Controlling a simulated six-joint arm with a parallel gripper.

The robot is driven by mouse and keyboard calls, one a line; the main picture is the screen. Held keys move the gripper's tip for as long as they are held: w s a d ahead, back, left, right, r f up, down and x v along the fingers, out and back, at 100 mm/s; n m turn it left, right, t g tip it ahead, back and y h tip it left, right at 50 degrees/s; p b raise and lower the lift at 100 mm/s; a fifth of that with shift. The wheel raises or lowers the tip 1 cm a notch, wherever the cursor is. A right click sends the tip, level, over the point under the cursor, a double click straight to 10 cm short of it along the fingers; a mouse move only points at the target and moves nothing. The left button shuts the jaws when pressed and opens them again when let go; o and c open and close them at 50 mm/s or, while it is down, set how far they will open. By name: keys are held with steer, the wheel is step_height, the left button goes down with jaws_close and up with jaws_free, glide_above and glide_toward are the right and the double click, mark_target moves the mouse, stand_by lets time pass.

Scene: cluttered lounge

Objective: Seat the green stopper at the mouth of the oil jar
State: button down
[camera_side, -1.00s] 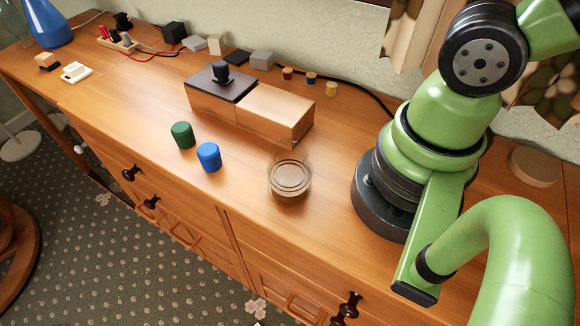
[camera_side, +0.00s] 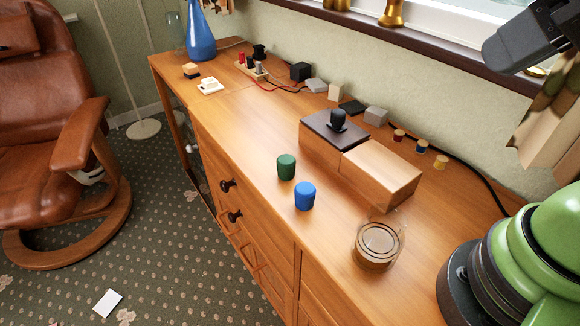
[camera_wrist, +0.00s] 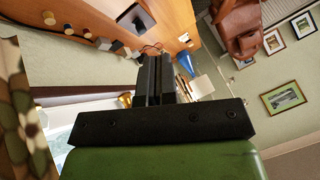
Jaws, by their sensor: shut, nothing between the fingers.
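The green stopper (camera_side: 286,167) stands on the wooden sideboard top, behind and left of a similar blue stopper (camera_side: 305,196). The oil jar (camera_side: 377,245) is a clear glass jar to their right, near my arm's base. Its round mouth faces up, and no stopper shows in it. My gripper (camera_wrist: 155,78) is shut and empty in the wrist view, its two black fingers side by side. Dark grey parts at the side view's upper right look like my gripper (camera_side: 500,52), raised high and well away from the stoppers and jar.
A wooden box (camera_side: 382,180) with a dark, knobbed lid section (camera_side: 325,131) stands behind the stoppers. Small blocks, coloured spools (camera_side: 422,146), cables and a blue vase (camera_side: 200,38) line the back. Bare wood lies between the stoppers and jar. A leather chair (camera_side: 45,110) stands left.

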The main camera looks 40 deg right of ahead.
stand_by(0.4)
steer(key=c, duration=0.5)
jaws_free()
steer(key=shift+w, duration=0.1)
